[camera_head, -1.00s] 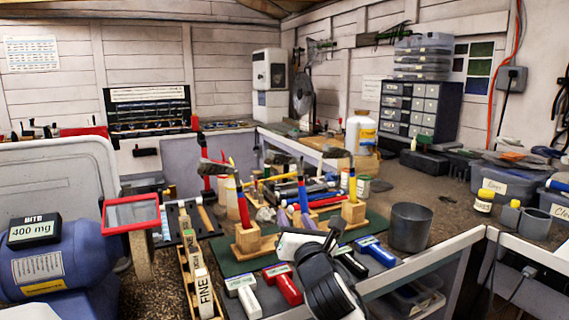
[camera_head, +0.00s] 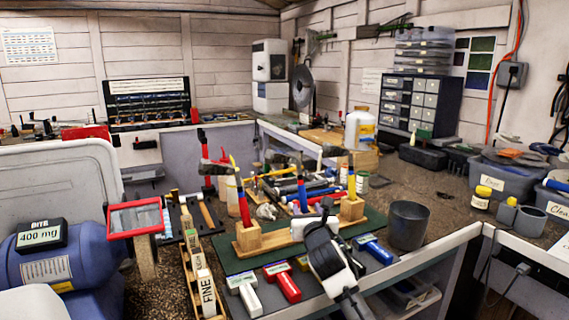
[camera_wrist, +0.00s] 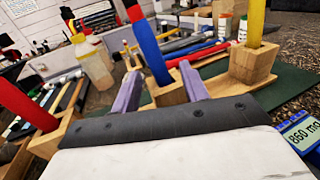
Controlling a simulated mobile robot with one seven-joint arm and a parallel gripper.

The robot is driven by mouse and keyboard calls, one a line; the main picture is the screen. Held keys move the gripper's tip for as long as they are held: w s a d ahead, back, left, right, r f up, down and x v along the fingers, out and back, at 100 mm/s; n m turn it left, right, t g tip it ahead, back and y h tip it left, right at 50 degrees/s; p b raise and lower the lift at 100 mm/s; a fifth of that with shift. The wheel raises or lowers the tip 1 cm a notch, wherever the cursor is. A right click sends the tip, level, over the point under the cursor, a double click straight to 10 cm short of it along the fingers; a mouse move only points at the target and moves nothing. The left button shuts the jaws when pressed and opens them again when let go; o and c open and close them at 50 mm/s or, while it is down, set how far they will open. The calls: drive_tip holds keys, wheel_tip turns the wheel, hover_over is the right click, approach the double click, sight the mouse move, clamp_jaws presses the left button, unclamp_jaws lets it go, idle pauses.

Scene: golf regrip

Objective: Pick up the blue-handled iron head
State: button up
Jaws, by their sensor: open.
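The blue-handled iron head stands between two others in a wooden rack (camera_head: 285,237). Its blue handle (camera_head: 302,193) has a red band near the top, and its dark head (camera_head: 278,157) points left. In the wrist view the blue handle (camera_wrist: 148,42) rises from its wooden block, and its top is cut off. My gripper (camera_wrist: 160,89) is open, with its two purple fingers on either side of the handle's lower part in the picture. I cannot tell whether they touch it. In the head view my wrist hides the fingertips.
A red handle (camera_wrist: 25,105) stands left in the rack and a yellow handle (camera_wrist: 257,22) stands right. White, red and blue (camera_head: 373,249) labelled blocks lie at the mat's front. A grey cup (camera_head: 408,226) stands right. Tools and bottles lie behind the rack.

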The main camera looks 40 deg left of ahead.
sight(304, 205)
drive_tip(key=shift+p+x, duration=0.65)
drive_tip(key=shift+x, duration=1.5)
drive_tip(key=shift+s+a, duration=0.1)
drive_tip(key=shift+s, duration=0.05)
clamp_jaws()
wheel_tip(304, 205, up, 20)
drive_tip(key=b, duration=0.2)
drive_tip(key=shift+s, duration=0.1)
